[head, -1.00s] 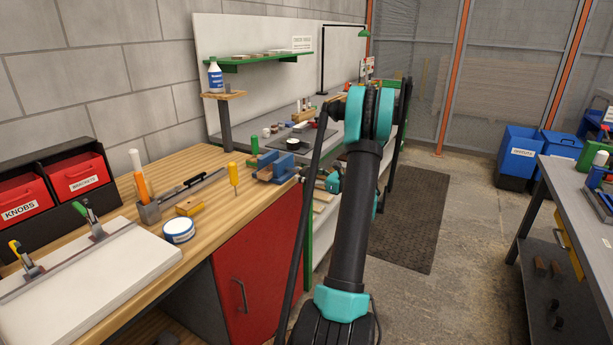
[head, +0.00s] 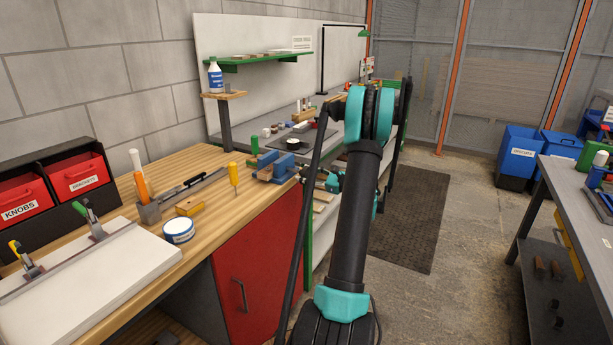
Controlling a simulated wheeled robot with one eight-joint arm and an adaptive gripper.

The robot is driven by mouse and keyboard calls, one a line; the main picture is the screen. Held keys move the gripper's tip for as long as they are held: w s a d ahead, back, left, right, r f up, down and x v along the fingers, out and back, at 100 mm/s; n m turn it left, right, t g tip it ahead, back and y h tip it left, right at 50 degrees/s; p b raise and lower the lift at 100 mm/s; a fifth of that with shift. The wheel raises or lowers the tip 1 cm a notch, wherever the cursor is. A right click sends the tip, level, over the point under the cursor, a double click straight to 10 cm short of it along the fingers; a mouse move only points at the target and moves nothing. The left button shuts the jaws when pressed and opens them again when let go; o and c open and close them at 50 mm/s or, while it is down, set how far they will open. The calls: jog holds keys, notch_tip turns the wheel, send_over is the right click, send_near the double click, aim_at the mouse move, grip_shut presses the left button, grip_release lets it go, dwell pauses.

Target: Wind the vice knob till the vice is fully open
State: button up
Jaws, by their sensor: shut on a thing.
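The blue vice (head: 283,170) sits at the right end of the wooden bench, near its front corner. Wood-coloured faces show at its jaws, but the gap between them is too small to judge. Its knob is on the right side, hidden by my gripper and arm. My gripper (head: 312,178) is level with the vice, just right of it, partly behind a dark arm link. It is shut on the vice knob, though its fingertips show only as a small dark shape.
A red cabinet door (head: 255,265) is below. Open floor lies right of my arm.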

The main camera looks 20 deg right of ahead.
jog(key=n, duration=0.4)
jog(key=shift+n, duration=2.8)
jog(key=o, duration=1.2)
jog(key=shift+d, duration=0.1)
jog(key=v, duration=1.2)
